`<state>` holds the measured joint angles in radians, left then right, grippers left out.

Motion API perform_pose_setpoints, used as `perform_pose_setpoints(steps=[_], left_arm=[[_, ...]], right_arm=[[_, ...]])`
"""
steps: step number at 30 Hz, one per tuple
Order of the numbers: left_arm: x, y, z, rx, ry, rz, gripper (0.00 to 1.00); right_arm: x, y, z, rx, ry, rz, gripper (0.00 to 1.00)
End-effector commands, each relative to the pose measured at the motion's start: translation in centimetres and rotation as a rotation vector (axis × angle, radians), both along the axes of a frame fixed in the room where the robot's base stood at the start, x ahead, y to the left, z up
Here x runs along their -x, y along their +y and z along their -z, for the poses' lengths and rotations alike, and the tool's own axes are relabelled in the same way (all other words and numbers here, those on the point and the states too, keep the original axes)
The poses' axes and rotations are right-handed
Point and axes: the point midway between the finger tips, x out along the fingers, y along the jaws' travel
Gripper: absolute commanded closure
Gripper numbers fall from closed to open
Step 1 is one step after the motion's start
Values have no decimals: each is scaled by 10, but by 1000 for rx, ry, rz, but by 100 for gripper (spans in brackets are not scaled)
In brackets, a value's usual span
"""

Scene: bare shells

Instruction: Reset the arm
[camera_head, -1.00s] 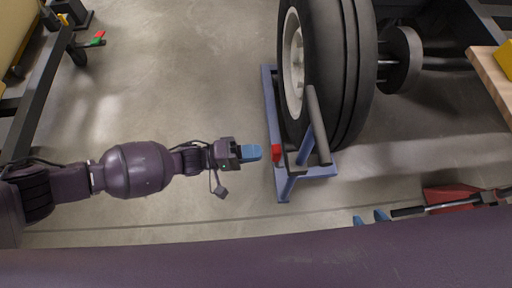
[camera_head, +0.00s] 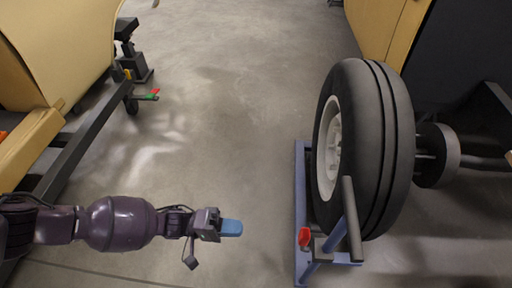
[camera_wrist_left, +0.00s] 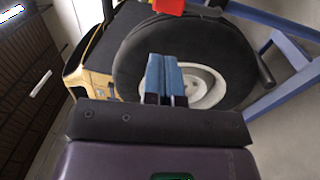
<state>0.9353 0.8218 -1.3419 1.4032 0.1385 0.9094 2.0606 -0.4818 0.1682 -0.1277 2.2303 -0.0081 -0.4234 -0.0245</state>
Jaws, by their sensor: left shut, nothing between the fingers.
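My left gripper (camera_head: 231,228) reaches in from the lower left of the head view, with blue fingertips pointing right. Its fingers are together and hold nothing; the left wrist view shows them (camera_wrist_left: 163,78) side by side. The gripper is over the floor, left of the wheel stand and apart from it. My right gripper is not in the head view.
A large black tyre (camera_head: 372,150) with a pale hub stands in a blue frame (camera_head: 301,190) with a red part (camera_head: 304,236). A dark frame with a caster (camera_head: 131,105) and tan panels (camera_head: 60,45) lie at left. The floor (camera_head: 225,110) between is clear.

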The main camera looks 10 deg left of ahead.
Motion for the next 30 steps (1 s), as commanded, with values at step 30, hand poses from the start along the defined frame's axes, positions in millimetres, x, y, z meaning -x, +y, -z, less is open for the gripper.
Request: perform_pose_setpoints(steps=[30], left_arm=[[56, -48, -95, -294, -665, -686, 100]], right_arm=[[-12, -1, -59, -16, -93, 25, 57]])
